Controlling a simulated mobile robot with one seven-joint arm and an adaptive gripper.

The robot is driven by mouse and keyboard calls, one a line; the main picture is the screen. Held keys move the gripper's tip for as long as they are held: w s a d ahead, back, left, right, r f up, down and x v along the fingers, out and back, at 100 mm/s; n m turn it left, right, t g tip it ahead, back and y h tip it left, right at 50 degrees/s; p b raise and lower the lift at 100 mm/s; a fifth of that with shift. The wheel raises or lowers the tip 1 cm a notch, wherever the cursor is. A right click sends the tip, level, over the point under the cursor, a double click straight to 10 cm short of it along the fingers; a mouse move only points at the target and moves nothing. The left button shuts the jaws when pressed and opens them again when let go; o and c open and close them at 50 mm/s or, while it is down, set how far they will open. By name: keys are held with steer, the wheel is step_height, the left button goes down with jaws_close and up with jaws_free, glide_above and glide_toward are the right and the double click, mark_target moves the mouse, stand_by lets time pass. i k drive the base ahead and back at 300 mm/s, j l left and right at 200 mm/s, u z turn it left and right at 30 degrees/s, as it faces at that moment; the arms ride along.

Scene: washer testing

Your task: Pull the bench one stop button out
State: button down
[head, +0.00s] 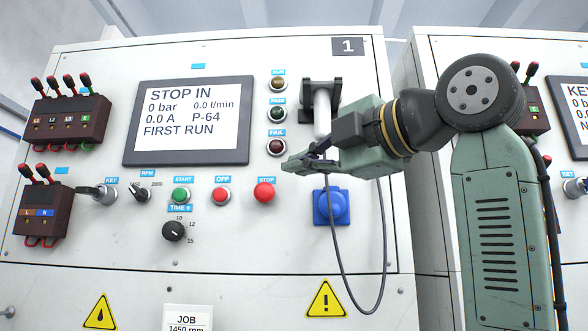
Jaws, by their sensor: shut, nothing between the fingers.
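Bench one, marked with a "1" plate (348,46), fills the left and middle of the head view. Its red stop button (264,192) sits on the panel under a "STOP" label, right of the red OFF button (221,196). The screen (190,120) reads "STOP IN". My gripper (287,165) is shut and empty, with its tips pointing left. In the picture it lies above and a little right of the stop button, apart from it. How far it stands off the panel I cannot tell.
RUN, PASS and FAIL lamps (277,115) run up the panel beside my gripper. A blue socket (331,206) and a hanging dark cable (350,290) are below it. A second bench with its own screen (572,115) stands at right, partly behind my arm.

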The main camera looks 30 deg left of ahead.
mark_target(263, 192)
steer(key=k, duration=1)
